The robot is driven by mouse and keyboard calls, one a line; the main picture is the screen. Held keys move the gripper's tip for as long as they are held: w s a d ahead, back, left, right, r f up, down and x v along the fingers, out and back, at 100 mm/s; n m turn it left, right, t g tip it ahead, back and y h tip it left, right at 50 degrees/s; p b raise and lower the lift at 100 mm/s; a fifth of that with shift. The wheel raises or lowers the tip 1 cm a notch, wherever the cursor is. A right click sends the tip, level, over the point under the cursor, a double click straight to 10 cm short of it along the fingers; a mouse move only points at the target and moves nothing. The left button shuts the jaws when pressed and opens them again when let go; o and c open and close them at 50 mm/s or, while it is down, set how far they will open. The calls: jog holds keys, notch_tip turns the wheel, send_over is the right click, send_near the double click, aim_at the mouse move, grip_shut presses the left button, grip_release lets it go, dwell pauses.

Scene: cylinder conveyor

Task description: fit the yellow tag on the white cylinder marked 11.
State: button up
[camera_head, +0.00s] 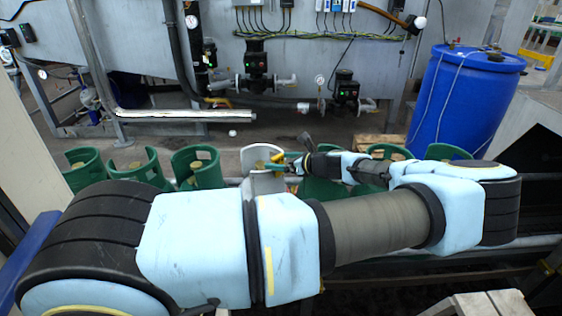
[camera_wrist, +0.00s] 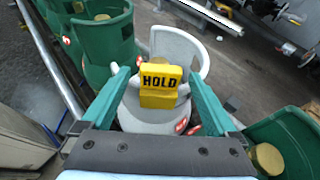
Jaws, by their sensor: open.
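The white cylinder (camera_wrist: 150,117) stands in the middle of the wrist view, with its open white collar (camera_wrist: 180,47) around its top. A yellow tag marked HOLD (camera_wrist: 160,78) is upright at the cylinder's top, inside the collar. My gripper (camera_wrist: 158,84) is open, its two green fingers apart on either side of the tag, with a gap on each side. The tag's lower attachment is hidden, so I cannot tell how it is seated. In the head view the white cylinder (camera_head: 258,157) is partly behind my arm, with my gripper (camera_head: 286,163) at its collar. No 11 is readable.
Green cylinders (camera_head: 202,168) stand in a row on both sides of the white one, close to it. A green cylinder (camera_wrist: 285,143) is near my gripper's right side. A metal rail (camera_wrist: 52,60) runs along the left. A blue drum (camera_head: 465,100) stands behind.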

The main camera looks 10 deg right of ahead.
jog(key=b+v, duration=0.3)
jog(key=v, duration=0.8)
jog(key=shift+w+a, duration=0.1)
jog(key=s+a+f+n+g+h, duration=0.1)
jog(key=s+a+f+n+g, duration=0.1)
jog(key=a+n+g, duration=0.55)
jog(key=s+a+f+n+g, duration=0.2)
jog(key=a+n, duration=0.3)
jog(key=a, duration=0.6)
jog(key=s+a+r+n+h, duration=0.3)
jog(key=s+a+r+n, duration=0.1)
jog(key=r+n, duration=0.2)
jog(key=s+a+r+n+h, duration=0.4)
jog(key=r+n, duration=0.3)
jog(key=n, duration=0.2)
jog(key=shift+s+a+r, duration=0.3)
jog(key=shift+s+a, duration=0.1)
jog(key=shift+a, duration=0.1)
